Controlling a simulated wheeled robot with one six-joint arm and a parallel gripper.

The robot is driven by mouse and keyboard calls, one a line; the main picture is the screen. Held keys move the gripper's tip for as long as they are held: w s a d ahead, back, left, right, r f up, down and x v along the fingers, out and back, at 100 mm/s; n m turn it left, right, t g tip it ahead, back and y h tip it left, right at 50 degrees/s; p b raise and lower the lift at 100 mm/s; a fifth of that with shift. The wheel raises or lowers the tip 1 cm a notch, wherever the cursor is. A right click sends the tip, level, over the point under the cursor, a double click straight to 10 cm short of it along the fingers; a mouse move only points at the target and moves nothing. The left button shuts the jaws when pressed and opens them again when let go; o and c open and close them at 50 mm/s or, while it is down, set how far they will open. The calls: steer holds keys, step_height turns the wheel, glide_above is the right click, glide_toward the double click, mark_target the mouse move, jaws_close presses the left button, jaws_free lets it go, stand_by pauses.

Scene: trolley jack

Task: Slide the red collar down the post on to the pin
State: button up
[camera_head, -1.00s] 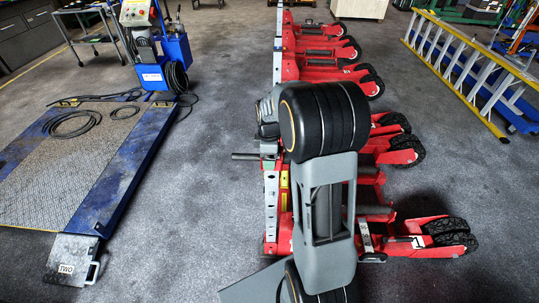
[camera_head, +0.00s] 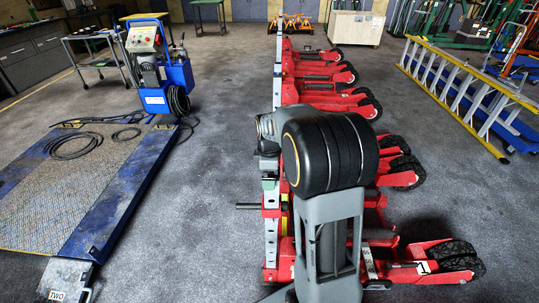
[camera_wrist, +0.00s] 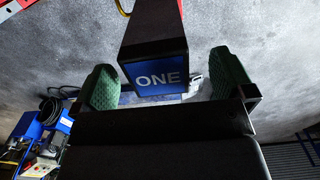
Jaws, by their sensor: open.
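A pale post (camera_head: 271,245) with holes stands upright at the left end of the nearest red jack in the head view. A red band that looks like the collar (camera_head: 271,212) is around it, partly hidden by my arm. A dark bar (camera_head: 248,206) sticks out left at about that height. My gripper (camera_head: 268,182) is by the post, mostly hidden behind my wrist. In the wrist view my gripper (camera_wrist: 170,90) is open, its green pads on either side of a dark block with a blue end plate (camera_wrist: 157,74) marked ONE. Gaps show beside it. I cannot make out the pin.
Several red jacks (camera_head: 325,100) with black wheels stand in a row behind. A blue-edged lift platform (camera_head: 75,180) lies left, with a blue control unit (camera_head: 160,70) behind it. A yellow ladder (camera_head: 470,90) lies right. Floor between platform and post is clear.

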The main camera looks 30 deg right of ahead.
step_height(320, 180, up, 10)
steer(key=shift+r, duration=0.1)
stand_by(0.6)
steer(key=shift+w+m, duration=0.15)
steer(key=shift+m, duration=0.75)
steer(key=s+f+m, duration=0.1)
steer(key=m, duration=0.1)
steer(key=s+a+f+m, duration=0.1)
steer(key=m, duration=0.1)
steer(key=shift+s+f+m+p, duration=0.15)
steer(key=shift+f+m+p, duration=0.2)
steer(key=shift+f+m, duration=0.05)
steer(key=s+a+r+m+t+p, duration=0.2)
steer(key=s+a+m, duration=0.3)
steer(key=s, duration=0.9)
steer(key=a+t+p, duration=0.1)
steer(key=a, duration=0.2)
steer(key=shift+a+r+m, duration=0.3)
steer(key=shift+a+r, duration=0.05)
steer(key=shift+r, duration=0.05)
